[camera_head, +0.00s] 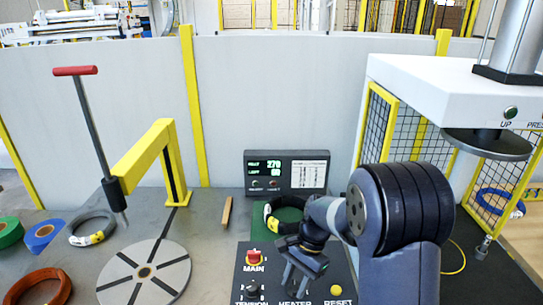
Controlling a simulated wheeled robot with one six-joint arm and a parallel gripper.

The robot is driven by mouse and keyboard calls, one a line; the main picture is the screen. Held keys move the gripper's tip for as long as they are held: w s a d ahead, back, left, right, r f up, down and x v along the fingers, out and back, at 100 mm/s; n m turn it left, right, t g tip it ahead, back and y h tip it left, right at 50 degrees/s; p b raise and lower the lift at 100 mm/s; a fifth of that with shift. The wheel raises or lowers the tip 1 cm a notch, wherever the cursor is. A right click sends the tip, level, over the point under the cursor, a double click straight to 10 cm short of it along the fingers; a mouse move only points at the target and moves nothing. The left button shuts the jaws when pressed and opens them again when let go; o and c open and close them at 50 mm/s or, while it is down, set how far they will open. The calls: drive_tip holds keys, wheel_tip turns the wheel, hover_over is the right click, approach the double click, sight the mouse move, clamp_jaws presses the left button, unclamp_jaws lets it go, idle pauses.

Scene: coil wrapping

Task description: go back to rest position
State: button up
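My arm comes in from the lower right and hides part of the panel. A dark coil with a yellow tag (272,223) lies just behind my gripper, partly hidden by my wrist.
A display box (286,172) stands behind the panel. At left are a slotted turntable (144,273), a yellow post frame (145,160) with a red-handled lever (93,135), and several coils. A press with a round plate (487,145) stands right, beside a yellow mesh guard (376,125).

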drive_tip(key=m+t+b, duration=0.1)
drive_tip(key=m, duration=0.3)
drive_tip(key=shift+f+y+b, duration=0.1)
drive_tip(key=shift+y+b, duration=0.2)
drive_tip(key=m+t+b, duration=0.2)
drive_tip(key=m, duration=0.2)
drive_tip(key=shift+m, duration=0.4)
drive_tip(key=shift+y, duration=0.3)
drive_tip(key=v, duration=0.5)
drive_tip(key=shift+a, duration=0.1)
